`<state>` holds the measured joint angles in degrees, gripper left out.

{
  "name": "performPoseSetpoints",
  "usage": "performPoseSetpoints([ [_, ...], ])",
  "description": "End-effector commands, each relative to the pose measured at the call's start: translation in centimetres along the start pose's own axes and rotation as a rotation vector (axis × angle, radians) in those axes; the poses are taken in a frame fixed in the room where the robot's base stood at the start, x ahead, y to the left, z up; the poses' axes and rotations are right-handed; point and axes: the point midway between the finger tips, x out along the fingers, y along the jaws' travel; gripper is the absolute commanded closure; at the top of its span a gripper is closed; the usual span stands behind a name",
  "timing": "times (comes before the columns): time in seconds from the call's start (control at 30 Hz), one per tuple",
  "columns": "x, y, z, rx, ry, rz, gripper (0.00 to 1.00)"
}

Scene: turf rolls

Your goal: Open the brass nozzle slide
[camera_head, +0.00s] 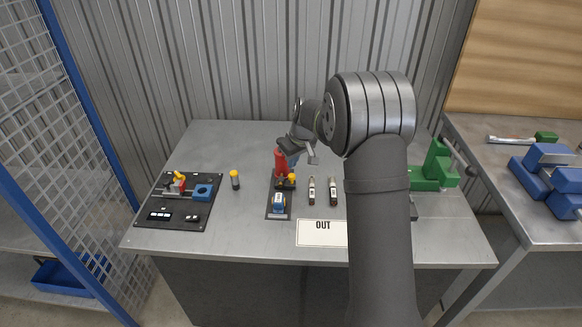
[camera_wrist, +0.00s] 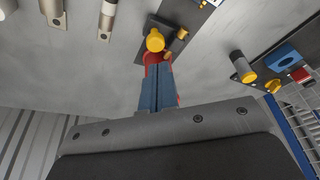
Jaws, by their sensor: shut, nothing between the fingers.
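A red upright body (camera_head: 281,162) stands on a small dark plate (camera_head: 278,214) near the middle of the bench. A yellow knob (camera_head: 292,179) sits on its near side. The knob shows as a round yellow end in the wrist view (camera_wrist: 155,41), just beyond my fingertips. I cannot clearly tell which part is the brass nozzle slide or how far it is open. My gripper (camera_wrist: 157,68) is shut and empty, its blue-grey fingers together over the red body (camera_wrist: 151,58) and partly hiding it. I cannot tell whether they touch it.
Two small metal-and-dark items (camera_head: 311,190) stand right, with a green vise-like block (camera_head: 434,168) beyond. An "OUT" card (camera_head: 321,232) lies in front.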

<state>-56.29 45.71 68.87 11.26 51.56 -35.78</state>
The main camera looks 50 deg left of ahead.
Motion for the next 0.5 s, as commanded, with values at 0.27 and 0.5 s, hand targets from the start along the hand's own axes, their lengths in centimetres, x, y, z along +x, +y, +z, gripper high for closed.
performPoseSetpoints([
  [0.27, -3.5, -0.5, -0.8, 0.329, 0.027, 0.120, 1.00],
  [0.5, -4.1, -0.5, -1.0, 0.432, 0.045, 0.152, 1.00],
])
